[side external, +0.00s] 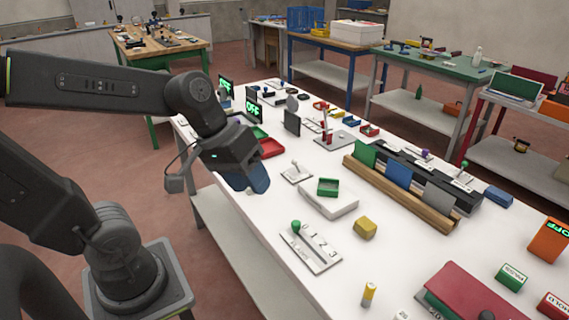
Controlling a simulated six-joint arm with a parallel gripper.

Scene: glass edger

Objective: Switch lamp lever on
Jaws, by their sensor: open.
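My gripper (254,183) hangs open over the left edge of the white table (400,265), apart from the levers; nothing shows between its fingers. Several levers stand on the table, and I cannot tell which one is the lamp lever. A small lever on a pale plate (296,173) is just right of my gripper. A green-knobbed lever (296,226) sits at the left end of a numbered plate, nearer the camera. A red lever (327,131) stands on a grey plate farther back. Green "OFF" displays (253,108) are at the far left of the table.
A red tray (270,147) lies behind my gripper. A green box (328,186) sits on a white block (328,202), with a yellow block (365,228) nearby. A wooden rack (400,190) holds coloured panels at right. An orange "OFF" box (547,240) stands at the right edge.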

